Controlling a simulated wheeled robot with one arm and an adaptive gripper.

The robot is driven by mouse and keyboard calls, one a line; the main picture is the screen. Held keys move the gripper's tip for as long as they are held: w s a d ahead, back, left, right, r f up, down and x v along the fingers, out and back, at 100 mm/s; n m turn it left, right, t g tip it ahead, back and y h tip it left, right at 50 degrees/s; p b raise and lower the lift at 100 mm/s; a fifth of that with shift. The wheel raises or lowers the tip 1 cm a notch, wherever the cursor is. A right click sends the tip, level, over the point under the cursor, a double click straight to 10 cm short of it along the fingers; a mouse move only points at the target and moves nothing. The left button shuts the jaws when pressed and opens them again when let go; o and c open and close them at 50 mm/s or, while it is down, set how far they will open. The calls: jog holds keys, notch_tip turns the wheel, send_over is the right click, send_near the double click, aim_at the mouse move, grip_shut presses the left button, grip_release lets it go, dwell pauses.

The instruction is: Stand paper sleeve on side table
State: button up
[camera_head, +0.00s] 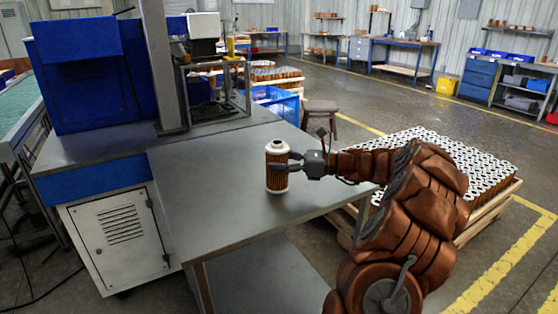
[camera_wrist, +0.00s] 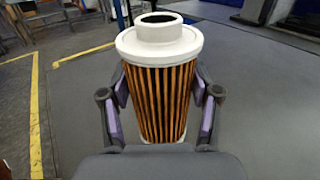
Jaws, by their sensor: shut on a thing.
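The paper sleeve (camera_head: 277,172) is an upright cartridge with orange-brown pleats and a white collar cap with a round hole. It also shows large in the middle of the wrist view (camera_wrist: 162,95). My gripper (camera_head: 290,168) reaches it from the right and is shut on it, with one finger on each side in the wrist view (camera_wrist: 160,108). The sleeve is over the grey metal side table (camera_head: 215,205), near its middle. Whether its base touches the top cannot be told.
A blue machine with a grey post (camera_head: 163,65) stands at the table's back left. A white cabinet (camera_head: 120,235) is at the left. A pallet of many cartridges (camera_head: 450,155) lies right of the table, behind my arm. A stool (camera_head: 320,108) stands behind. The tabletop around the sleeve is bare.

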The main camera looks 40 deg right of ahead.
jog(key=shift+f, duration=0.2)
jog(key=o, duration=1.3)
jog(key=shift+d, duration=0.1)
jog(key=v, duration=1.1)
jog(key=shift+s, duration=0.15)
jog(key=shift+s+d, duration=0.25)
